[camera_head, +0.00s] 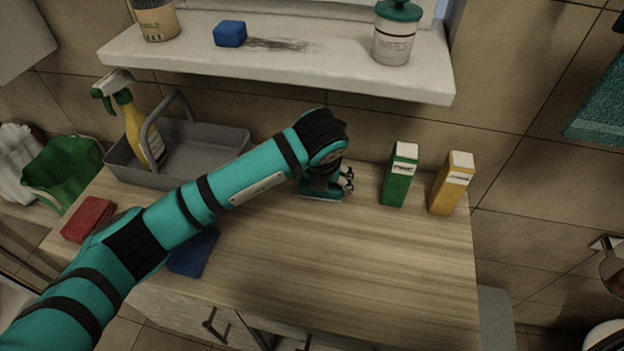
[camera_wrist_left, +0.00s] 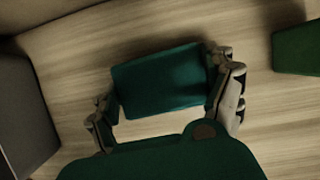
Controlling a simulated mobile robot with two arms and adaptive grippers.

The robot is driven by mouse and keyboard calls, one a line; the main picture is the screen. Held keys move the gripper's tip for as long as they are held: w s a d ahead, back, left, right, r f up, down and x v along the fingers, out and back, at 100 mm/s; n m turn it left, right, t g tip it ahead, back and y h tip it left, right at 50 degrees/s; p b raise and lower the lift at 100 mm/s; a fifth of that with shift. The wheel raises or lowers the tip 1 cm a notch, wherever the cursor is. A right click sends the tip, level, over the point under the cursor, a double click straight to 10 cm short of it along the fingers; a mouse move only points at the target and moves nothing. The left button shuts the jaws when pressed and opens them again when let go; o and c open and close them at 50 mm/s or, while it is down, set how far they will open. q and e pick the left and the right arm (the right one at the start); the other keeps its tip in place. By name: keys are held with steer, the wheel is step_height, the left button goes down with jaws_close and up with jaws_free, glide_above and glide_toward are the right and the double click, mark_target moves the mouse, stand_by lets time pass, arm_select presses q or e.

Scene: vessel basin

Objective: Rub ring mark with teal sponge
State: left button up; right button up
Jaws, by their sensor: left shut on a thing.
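The teal sponge (camera_head: 322,191) is low at the wooden countertop, under my left wrist. It shows clearly in the left wrist view (camera_wrist_left: 162,82), between the two fingers of my left gripper (camera_wrist_left: 170,100). In the head view my left gripper (camera_head: 338,184) is shut on it, partly hidden by my arm. I cannot tell whether the sponge touches the wood. No ring mark is visible on the bare counter; the sponge and my arm cover part of it. My right gripper is not in view.
A green carton (camera_head: 400,178) and a yellow carton (camera_head: 452,183) stand right of the sponge. A grey caddy (camera_head: 205,142) with a spray bottle (camera_head: 138,125) stands left. The shelf (camera_head: 290,70) overhangs behind. The counter's front right is clear.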

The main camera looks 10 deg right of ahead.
mark_target(298, 186)
arm_select(q)
steer(key=shift+s+d, duration=0.15)
steer(key=shift+d, duration=0.35)
steer(key=shift+f+b, duration=0.15)
steer(key=shift+b, duration=0.35)
steer(key=shift+w+a+f+b, duration=0.1)
steer(key=shift+w+a+b, duration=0.2)
steer(key=shift+a, duration=0.7)
steer(key=shift+w+a+f+b, duration=0.1)
steer(key=shift+w+a+b, duration=0.25)
steer(key=shift+a, duration=0.7)
steer(key=shift+w+a+b, duration=0.15)
steer(key=shift+w+a, duration=0.3)
steer(key=shift+a, duration=0.55)
steer(key=shift+w+a+r+b, duration=0.1)
steer(key=shift+w+a+b, duration=0.25)
steer(key=shift+a, duration=0.55)
steer(key=shift+w+a+r+b, duration=0.15)
steer(key=shift+w+a, duration=0.25)
steer(key=shift+a, duration=0.5)
steer(key=shift+w+a+f+b, duration=0.1)
steer(key=shift+w+a+b, duration=0.25)
steer(key=shift+a, duration=0.55)
steer(key=shift+r, duration=0.1)
steer(key=shift+w, duration=0.1)
steer(key=shift+d+r+p, duration=0.15)
steer(key=shift+r+p, duration=1)
steer(key=shift+r, duration=1.95)
steer(key=shift+r, duration=0.1)
